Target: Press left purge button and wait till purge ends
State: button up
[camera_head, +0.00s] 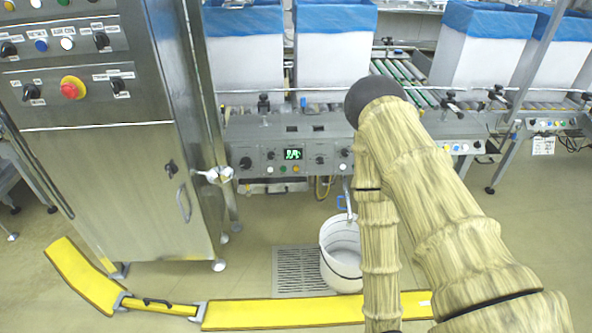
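A steel control panel (262,158) sits on the front of the conveyor machine, left of my arm. It has a small lit green display (293,154), black knobs and a row of small coloured buttons (283,169). The labels are too small to read, so I cannot tell which button is the left purge button. More buttons (460,147) show on the machine front to the right of my arm. My arm rises from the lower right, bends beside the panel and runs down past the bottom edge. My gripper is not visible.
A steel cabinet (95,185) with knobs and a red emergency stop (72,88) stands at left. A white bucket (341,262) stands on the floor beside a drain grate (297,271). A yellow floor barrier (265,313) crosses the front. Blue-lined boxes (335,60) stand on the conveyor.

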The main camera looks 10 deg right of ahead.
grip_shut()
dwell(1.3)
